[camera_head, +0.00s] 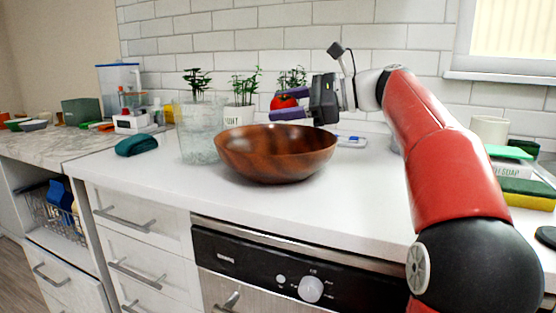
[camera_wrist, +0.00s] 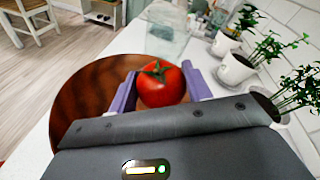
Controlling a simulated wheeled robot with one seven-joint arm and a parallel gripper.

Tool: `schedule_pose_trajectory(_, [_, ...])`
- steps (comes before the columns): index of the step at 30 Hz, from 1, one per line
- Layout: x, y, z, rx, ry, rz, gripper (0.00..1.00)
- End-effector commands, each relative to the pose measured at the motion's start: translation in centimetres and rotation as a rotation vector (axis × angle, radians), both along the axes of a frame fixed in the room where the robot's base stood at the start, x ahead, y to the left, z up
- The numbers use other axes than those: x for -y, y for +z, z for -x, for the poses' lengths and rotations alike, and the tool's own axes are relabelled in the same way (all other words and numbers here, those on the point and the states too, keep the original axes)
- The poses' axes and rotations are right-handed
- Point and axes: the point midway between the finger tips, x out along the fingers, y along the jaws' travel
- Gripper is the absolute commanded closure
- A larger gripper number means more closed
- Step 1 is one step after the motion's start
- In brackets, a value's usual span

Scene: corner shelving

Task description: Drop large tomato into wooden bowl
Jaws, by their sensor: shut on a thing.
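The large red tomato (camera_head: 283,102) is held between the purple fingers of my gripper (camera_head: 280,106). In the wrist view the tomato (camera_wrist: 161,84) has its green stem facing the camera, with a finger on each side. The brown wooden bowl (camera_head: 275,153) stands on the white counter. In the head view the tomato is above the bowl's back rim. In the wrist view the bowl (camera_wrist: 85,92) shows behind and to the left of the tomato. The tomato is apart from the bowl, and the bowl's inside looks empty where visible.
A clear glass container (camera_head: 198,135) stands just left of the bowl. Potted plants (camera_head: 243,95) line the wall behind. A dark green cloth (camera_head: 136,145) lies further left. Books and a sponge (camera_head: 527,194) are at the right. The counter in front of the bowl is clear.

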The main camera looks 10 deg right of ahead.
Motion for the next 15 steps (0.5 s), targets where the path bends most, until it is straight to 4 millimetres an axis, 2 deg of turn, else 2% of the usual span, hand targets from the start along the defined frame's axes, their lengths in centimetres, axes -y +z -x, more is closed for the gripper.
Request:
schedule_pose_trajectory(5, [0.00,0.08,-0.01,0.000,0.000,0.000,0.74])
schedule_pose_trajectory(6, [0.00,0.08,-0.01,0.000,0.000,0.000,0.46])
schedule_pose_trajectory(11, [-0.02,0.07,0.00,0.000,0.000,0.000,0.26])
schedule_pose_trajectory(15, [-0.02,0.07,0.00,0.000,0.000,0.000,0.26])
